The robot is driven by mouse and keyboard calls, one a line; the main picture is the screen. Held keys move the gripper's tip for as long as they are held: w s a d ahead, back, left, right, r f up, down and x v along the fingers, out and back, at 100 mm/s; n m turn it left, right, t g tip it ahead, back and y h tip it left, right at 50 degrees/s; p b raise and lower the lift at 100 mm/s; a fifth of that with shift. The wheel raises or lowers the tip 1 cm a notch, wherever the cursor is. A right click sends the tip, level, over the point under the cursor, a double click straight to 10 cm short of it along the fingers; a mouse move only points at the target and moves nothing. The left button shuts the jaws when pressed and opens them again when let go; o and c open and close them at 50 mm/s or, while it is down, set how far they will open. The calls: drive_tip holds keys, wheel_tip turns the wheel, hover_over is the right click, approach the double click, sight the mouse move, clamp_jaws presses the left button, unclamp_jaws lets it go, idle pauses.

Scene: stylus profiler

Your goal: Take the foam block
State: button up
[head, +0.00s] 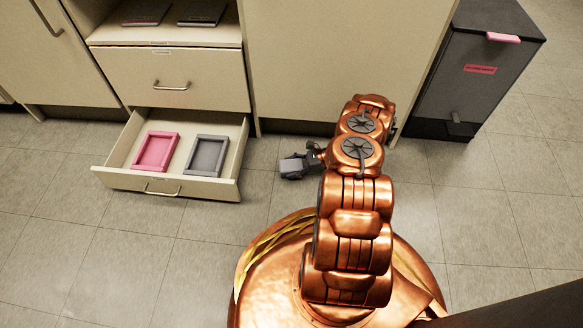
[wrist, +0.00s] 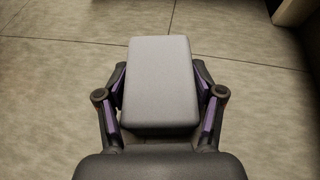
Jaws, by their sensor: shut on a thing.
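The foam block (wrist: 158,75) is a plain light grey block with rounded edges. In the wrist view it sits between the two fingers of my gripper (wrist: 159,105), which is shut on it. Tiled floor shows behind and below the block. In the head view my gripper (head: 300,164) is small, to the right of the open drawer, and holds the grey block (head: 291,168) clear of the drawer. The fingers are hard to make out there.
The open drawer (head: 216,189) holds a pink tray (head: 139,166) and a grey tray (head: 190,168). Two dark flat items lie on the shelf above. A dark grey bin (head: 470,75) with a pink piece on top (head: 503,38) stands at right. Floor between is clear.

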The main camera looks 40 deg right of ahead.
sight(291, 165)
wheel_tip(291, 165, up, 4)
drive_tip(key=p, duration=0.2)
drive_tip(key=shift+r+p, duration=0.1)
drive_tip(key=shift+p, duration=0.3)
drive_tip(key=s+a+p, duration=0.1)
drive_tip(key=s+a, duration=0.1)
drive_tip(key=s, duration=0.2)
drive_tip(key=s+a+p, duration=0.2)
drive_tip(key=s, duration=0.2)
drive_tip(key=s+a+p, duration=0.2)
drive_tip(key=s, duration=0.3)
drive_tip(key=shift+a+r, duration=0.2)
drive_tip(key=shift+r, duration=0.15)
drive_tip(key=shift+s+a+p, duration=0.3)
drive_tip(key=shift+s, duration=0.4)
drive_tip(key=shift+o, duration=1.2)
clamp_jaws()
